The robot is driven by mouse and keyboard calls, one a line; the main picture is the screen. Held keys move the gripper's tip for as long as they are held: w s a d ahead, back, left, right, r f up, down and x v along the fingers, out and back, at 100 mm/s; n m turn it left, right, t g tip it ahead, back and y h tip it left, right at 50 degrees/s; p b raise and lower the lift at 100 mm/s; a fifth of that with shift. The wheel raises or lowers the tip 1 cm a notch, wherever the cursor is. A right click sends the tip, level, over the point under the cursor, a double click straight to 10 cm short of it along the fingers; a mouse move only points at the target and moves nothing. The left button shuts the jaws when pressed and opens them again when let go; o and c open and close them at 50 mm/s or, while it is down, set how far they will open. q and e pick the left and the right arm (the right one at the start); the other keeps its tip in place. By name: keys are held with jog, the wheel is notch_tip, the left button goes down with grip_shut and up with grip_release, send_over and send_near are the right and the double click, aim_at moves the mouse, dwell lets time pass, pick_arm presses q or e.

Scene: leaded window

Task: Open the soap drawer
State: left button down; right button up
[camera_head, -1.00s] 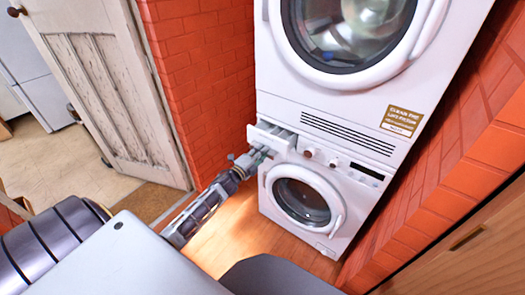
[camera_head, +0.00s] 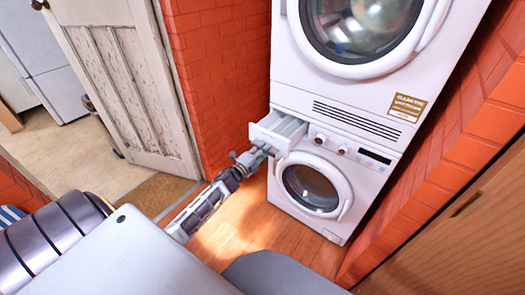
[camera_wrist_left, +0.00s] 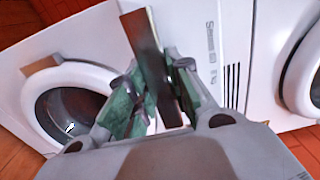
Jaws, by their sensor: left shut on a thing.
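The soap drawer (camera_head: 266,134) is at the upper left of the lower white washing machine (camera_head: 345,168). It stands pulled out, with its pale inside visible from above. My left gripper (camera_head: 260,153) reaches in from the lower left and is shut on the drawer's front. The exact grip point is hidden by the fingers. In the left wrist view, the green-padded fingers (camera_wrist_left: 152,98) stand on both sides of a dark brownish strip; I cannot tell which part of the drawer it is. My right gripper is not in view.
A second white machine (camera_head: 385,88) is stacked on top. The washer's round door (camera_head: 312,187) is shut. Red brick walls (camera_head: 225,70) flank the machines. A worn white door (camera_head: 125,85) stands at the left. The wooden floor (camera_head: 245,222) before the washer is clear.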

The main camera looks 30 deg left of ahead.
pick_arm(q)
jog(key=c, duration=1.4)
grip_release()
jog(key=shift+s+f, duration=0.1)
jog(key=shift+f, duration=0.35)
jog(key=shift+o, duration=0.2)
jog(key=shift+r, duration=0.25)
jog(key=s, duration=1.1)
jog(key=shift+s+a, duration=0.4)
jog(key=shift+a, duration=0.05)
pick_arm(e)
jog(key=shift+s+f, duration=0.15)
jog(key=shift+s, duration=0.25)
pick_arm(q)
jog(key=shift+f, duration=0.1)
